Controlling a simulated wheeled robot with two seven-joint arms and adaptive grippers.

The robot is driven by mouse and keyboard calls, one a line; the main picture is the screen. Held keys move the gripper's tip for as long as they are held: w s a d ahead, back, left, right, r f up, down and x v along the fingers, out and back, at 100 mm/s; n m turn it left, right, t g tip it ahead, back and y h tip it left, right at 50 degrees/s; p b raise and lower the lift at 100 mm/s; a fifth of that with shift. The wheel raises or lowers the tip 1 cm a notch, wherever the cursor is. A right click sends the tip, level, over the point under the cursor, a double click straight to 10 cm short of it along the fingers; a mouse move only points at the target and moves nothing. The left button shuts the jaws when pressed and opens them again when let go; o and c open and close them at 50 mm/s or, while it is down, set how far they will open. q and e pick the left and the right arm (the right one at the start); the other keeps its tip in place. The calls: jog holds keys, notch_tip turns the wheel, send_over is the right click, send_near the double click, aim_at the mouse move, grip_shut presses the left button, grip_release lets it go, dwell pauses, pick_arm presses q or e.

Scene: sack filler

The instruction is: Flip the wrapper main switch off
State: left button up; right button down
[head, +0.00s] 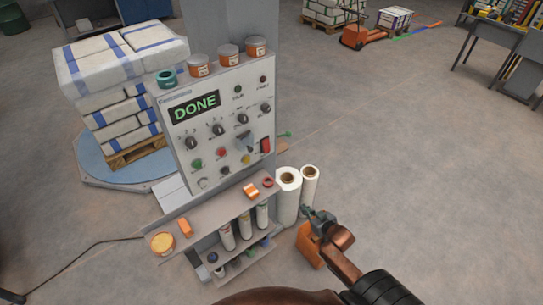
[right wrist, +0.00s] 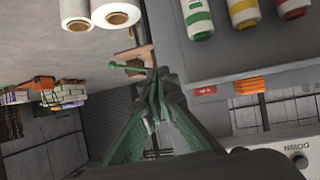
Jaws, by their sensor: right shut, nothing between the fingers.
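The grey wrapper control panel (head: 218,125) stands upright at the centre of the head view, with a lit "DONE" display (head: 195,107). A red switch (head: 265,146) sits at its lower right, beside knobs and coloured buttons; its exact position is too small to read. A green-knobbed lever (head: 286,134) sticks out from the panel's right side. My right gripper (head: 318,214) is below and right of the panel, apart from it, near the white film rolls. It is shut and empty; its closed fingers also show in the right wrist view (right wrist: 158,82). My left gripper is out of view.
Two white film rolls (head: 289,190) stand right of the panel. A shelf (head: 215,212) below it holds tape, tins and spools. Several orange-brown jars (head: 228,55) stand on top. A pallet of wrapped sacks (head: 115,75) is behind left.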

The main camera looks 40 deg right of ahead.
jog(key=w+a+r+t+y, duration=0.1)
jog(key=a+r+t, duration=0.1)
jog(key=r, duration=1)
jog(key=w+a+r+n+t+y, duration=0.1)
jog(key=w+a+r, duration=0.1)
jog(key=r, duration=1.1)
jog(key=shift+w+a+r+t+p, duration=0.15)
jog(key=shift+w+a+t+p, duration=0.25)
jog(key=shift+a, duration=0.4)
jog(key=p, duration=0.1)
send_near(266, 146)
jog(key=w+f, duration=0.5)
jog(key=w, duration=0.1)
jog(key=shift+a, duration=0.25)
